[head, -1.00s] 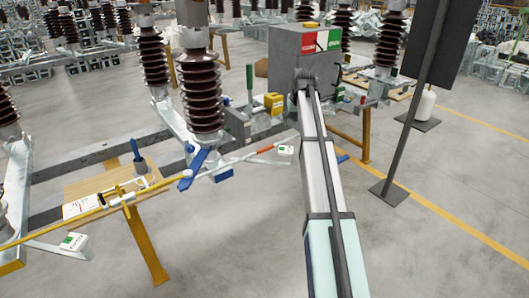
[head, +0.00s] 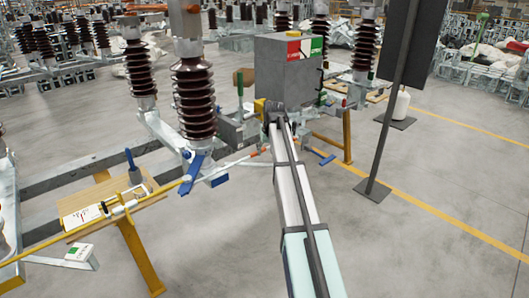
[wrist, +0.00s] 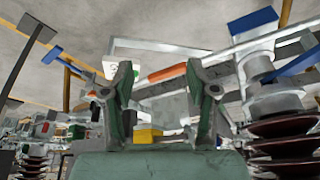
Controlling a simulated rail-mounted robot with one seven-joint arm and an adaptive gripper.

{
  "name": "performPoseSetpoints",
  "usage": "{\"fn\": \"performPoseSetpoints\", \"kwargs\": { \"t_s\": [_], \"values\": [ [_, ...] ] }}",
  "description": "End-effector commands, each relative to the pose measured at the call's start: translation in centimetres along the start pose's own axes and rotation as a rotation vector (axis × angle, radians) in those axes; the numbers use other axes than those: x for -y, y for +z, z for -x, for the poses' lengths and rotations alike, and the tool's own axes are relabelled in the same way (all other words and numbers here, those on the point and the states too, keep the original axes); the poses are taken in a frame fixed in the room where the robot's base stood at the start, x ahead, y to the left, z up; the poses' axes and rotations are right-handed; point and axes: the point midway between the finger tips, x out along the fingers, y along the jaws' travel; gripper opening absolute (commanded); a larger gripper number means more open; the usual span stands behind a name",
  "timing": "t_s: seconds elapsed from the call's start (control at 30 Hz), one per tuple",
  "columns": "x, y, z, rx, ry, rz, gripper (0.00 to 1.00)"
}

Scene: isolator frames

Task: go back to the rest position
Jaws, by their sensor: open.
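My gripper (wrist: 160,78) shows in the wrist view with its two dark green fingers spread apart. It is open, with nothing held between the fingers. Behind the gap, the wrist view shows a rod with an orange section (wrist: 168,73) and a yellow block (wrist: 148,137). In the head view my arm reaches up from the bottom edge to the lower left corner of a grey box (head: 285,70). The fingers are hidden there behind the arm's end.
Brown ribbed insulators (head: 194,97) stand left of the arm on a grey metal frame. A wooden board (head: 80,205) and a yellow rod lie at the left. A dark post (head: 392,110) stands at the right. Floor is open at the lower right.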

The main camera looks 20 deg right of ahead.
Motion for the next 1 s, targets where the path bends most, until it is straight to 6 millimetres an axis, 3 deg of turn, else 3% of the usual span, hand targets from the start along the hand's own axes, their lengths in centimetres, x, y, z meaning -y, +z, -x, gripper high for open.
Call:
{"fn": "performPoseSetpoints", "kwargs": {
  "t_s": [0.57,0.63,0.77,1.0],
  "values": [
    [0.0,0.2,0.0,-0.015,0.004,-0.016,0.58],
    [0.0,1.9,-0.2,-0.021,0.008,-0.024,0.58],
    [0.7,6.5,-4.1,0.020,0.009,-0.033,0.58],
    [3.6,18.7,-13.4,0.156,0.002,-0.022,0.58]
  ]
}}
